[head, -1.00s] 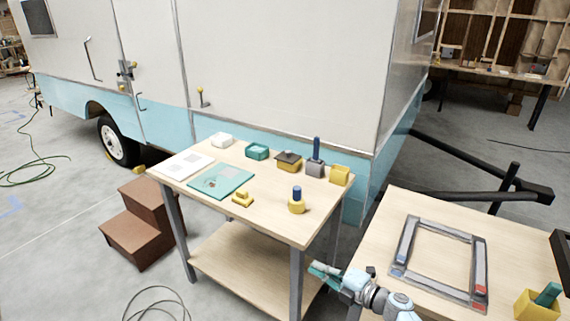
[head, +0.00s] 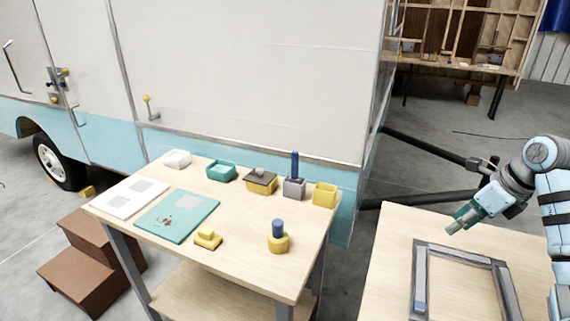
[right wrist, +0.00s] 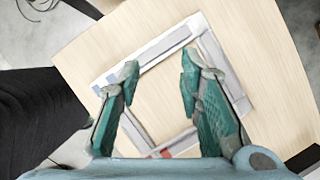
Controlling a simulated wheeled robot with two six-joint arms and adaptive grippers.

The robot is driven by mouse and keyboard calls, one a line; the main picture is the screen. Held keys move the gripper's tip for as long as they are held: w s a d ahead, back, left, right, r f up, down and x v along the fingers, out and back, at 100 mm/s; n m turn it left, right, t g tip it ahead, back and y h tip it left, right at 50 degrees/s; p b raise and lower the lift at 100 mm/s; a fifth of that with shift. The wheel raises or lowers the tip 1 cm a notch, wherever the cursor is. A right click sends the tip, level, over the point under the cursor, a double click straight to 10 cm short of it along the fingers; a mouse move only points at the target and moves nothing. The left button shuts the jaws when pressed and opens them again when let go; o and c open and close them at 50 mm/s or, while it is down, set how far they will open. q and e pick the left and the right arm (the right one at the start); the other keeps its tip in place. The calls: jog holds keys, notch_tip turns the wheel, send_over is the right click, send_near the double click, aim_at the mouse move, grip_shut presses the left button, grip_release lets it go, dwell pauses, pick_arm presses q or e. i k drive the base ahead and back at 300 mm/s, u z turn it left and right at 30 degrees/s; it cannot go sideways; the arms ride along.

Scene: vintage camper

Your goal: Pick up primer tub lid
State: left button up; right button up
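A yellow tub (head: 262,187) stands at the back of the wooden table with a brown, flat lid (head: 261,175) on top; it looks like the primer tub lid. The lid seems to sit slightly tilted, and I cannot tell if it is pressed down. My right gripper (head: 457,221) is above the second table, well to the right of the tub. In the right wrist view its teal fingers (right wrist: 158,82) are apart with nothing between them, over the grey frame. My left gripper is not in view.
A teal tub (head: 220,171) and a grey container with a blue handle (head: 294,187) flank the yellow tub. A yellow box (head: 325,194), a yellow pot (head: 278,243) and a teal board (head: 178,215) share the table. The camper wall (head: 250,80) stands behind. A grey frame (head: 422,275) lies on the right table.

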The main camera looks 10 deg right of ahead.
aim_at(258, 176)
jog(key=u, duration=0.35)
jog(key=i, duration=1)
jog(key=u, duration=0.6)
